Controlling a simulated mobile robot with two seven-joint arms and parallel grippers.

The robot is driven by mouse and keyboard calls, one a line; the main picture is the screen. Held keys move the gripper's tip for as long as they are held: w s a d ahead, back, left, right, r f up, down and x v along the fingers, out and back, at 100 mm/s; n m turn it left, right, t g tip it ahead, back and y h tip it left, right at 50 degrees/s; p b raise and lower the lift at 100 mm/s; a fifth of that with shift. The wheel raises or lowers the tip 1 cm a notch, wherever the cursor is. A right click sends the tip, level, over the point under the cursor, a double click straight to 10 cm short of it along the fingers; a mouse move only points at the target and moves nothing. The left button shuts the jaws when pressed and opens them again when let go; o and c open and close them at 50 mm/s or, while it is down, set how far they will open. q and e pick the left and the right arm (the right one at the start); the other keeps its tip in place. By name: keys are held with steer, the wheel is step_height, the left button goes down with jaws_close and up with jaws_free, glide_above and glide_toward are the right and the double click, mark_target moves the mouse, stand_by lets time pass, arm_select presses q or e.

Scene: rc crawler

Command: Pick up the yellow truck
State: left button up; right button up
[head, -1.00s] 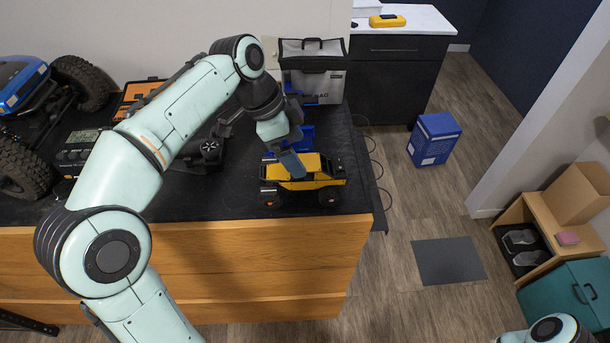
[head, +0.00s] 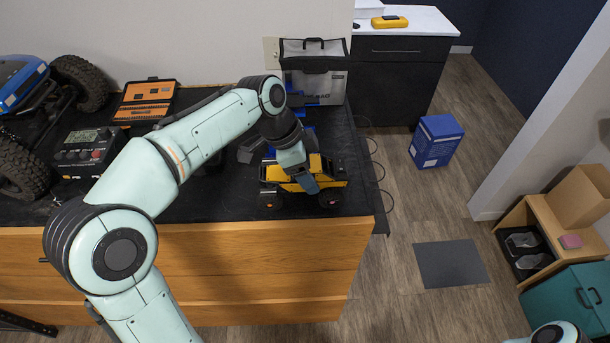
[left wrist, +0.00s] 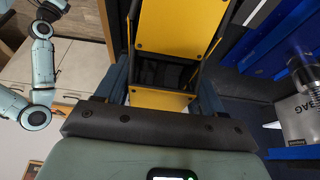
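The yellow truck (head: 284,174), with black wheels and dark trim, stands on the black top of the workbench near its right front corner. My left gripper (head: 309,186) reaches down over the truck's right half from above. In the left wrist view, the truck's yellow panels (left wrist: 172,28) lie between the two blue-grey fingers (left wrist: 163,88), which stand wide apart, one on each side. I cannot tell whether the fingers touch the body. A bit of my right arm shows at the bottom right of the head view; its gripper is out of sight.
The workbench (head: 200,270) has a wooden front. A grey tool bag (head: 315,70) and blue parts lie behind the truck. A control box (head: 88,147), an orange tool case (head: 146,100) and a large blue crawler (head: 22,85) stand to the left.

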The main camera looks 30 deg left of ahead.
arm_select(q)
steer(key=c, duration=0.7)
steer(key=shift+r, duration=0.15)
step_height(320, 180, up, 20)
steer(key=p, duration=0.3)
arm_select(e)
steer(key=w+r, duration=0.4)
steer(key=shift+w+r+t, duration=0.15)
steer(key=shift+w+t, duration=0.15)
steer(key=shift+w, duration=0.05)
